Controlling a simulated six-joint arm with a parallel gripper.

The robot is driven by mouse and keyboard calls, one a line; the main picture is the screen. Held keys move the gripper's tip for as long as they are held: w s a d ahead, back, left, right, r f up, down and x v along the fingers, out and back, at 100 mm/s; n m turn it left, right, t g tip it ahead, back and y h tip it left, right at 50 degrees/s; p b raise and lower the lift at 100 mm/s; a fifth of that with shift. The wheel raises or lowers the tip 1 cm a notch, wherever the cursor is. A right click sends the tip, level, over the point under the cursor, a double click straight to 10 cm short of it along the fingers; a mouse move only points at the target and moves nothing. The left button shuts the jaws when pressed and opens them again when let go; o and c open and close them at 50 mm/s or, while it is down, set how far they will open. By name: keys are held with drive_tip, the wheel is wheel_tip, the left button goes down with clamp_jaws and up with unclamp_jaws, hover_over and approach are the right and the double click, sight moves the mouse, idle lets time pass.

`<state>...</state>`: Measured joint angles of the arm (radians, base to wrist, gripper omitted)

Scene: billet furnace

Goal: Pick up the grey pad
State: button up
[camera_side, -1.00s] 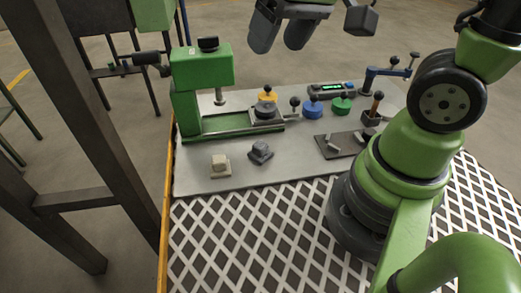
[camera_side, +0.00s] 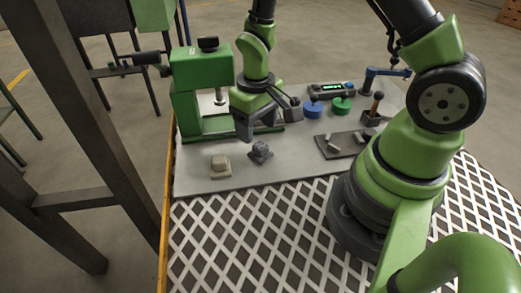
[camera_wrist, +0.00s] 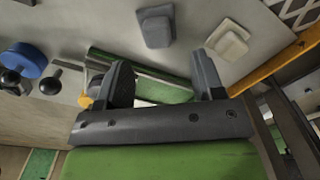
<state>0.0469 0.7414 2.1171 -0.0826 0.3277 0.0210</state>
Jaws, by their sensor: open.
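The grey pad (camera_side: 260,152) is a small dark grey block with a raised top, lying on the pale worktop to the right of a beige pad (camera_side: 220,166). In the wrist view the grey pad (camera_wrist: 156,28) is near the top centre, with the beige pad (camera_wrist: 228,40) to its right. My gripper (camera_side: 268,120) is open and empty, above the worktop and behind the grey pad as the side view sees it. In the wrist view its two fingers (camera_wrist: 163,75) are spread, and the grey pad lies beyond them, apart from both.
A green press (camera_side: 188,105) stands at the back left of the worktop. Blue (camera_side: 312,109) and green (camera_side: 341,105) knobs stand at the back right, before a display box (camera_side: 331,89). A dark plate (camera_side: 340,146) with small parts lies right. The worktop around both pads is clear.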

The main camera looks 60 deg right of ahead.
sight(258, 143)
drive_tip(key=shift+s+f, duration=0.1)
drive_tip(key=shift+f, duration=2.6)
drive_tip(key=c, duration=1)
